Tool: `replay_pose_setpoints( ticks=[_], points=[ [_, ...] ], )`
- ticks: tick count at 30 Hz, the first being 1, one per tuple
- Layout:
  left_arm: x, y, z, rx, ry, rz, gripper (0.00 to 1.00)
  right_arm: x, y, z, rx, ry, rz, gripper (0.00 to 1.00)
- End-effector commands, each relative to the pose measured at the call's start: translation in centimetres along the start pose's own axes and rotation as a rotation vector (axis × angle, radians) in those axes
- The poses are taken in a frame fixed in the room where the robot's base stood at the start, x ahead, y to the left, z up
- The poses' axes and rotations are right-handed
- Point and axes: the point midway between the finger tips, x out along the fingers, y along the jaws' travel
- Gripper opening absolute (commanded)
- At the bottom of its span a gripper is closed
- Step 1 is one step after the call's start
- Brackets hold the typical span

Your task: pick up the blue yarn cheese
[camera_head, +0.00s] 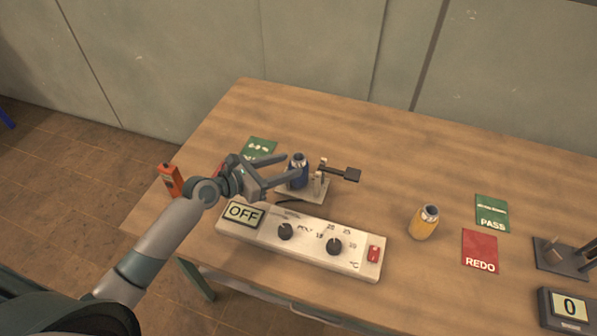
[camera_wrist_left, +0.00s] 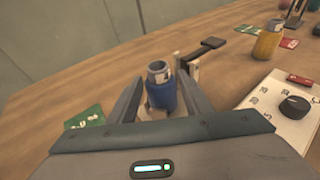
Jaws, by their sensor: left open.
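The blue yarn cheese (camera_head: 298,172) is a small blue cylinder with a grey tube top. It stands upright on a pale stand with a dark paddle-like arm. My left gripper (camera_head: 283,170) is open, with its two fingers reaching toward the cylinder from the left. In the left wrist view the blue yarn cheese (camera_wrist_left: 161,88) appears between the two open fingers, near their tips. I cannot tell whether either finger touches it. My right gripper is not in view.
A control box (camera_head: 300,243) with an OFF display, knobs and a red switch lies in front of the stand. A yellow yarn cheese (camera_head: 424,224) stands to the right, near green PASS (camera_head: 492,212) and red REDO (camera_head: 480,251) cards. An orange item (camera_head: 171,180) is at the left edge.

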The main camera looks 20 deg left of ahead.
Motion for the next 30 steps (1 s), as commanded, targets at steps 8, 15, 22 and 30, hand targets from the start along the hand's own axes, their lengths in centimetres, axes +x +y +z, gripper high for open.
replay_pose_setpoints(
  ticks=[8,15,22,30],
  points=[
    [2.5,0.2,0.8,0.0,-0.002,0.0,0.45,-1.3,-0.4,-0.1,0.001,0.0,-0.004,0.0],
    [4.9,0.3,0.5,-0.001,-0.001,0.001,0.45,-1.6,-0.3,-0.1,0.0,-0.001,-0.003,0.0],
    [5.1,0.2,0.4,0.0,-0.001,0.0,0.45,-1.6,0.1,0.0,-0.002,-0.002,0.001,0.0],
    [5.1,0.2,0.4,0.0,-0.001,0.0,0.45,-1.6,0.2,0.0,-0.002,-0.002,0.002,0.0]
  ],
)
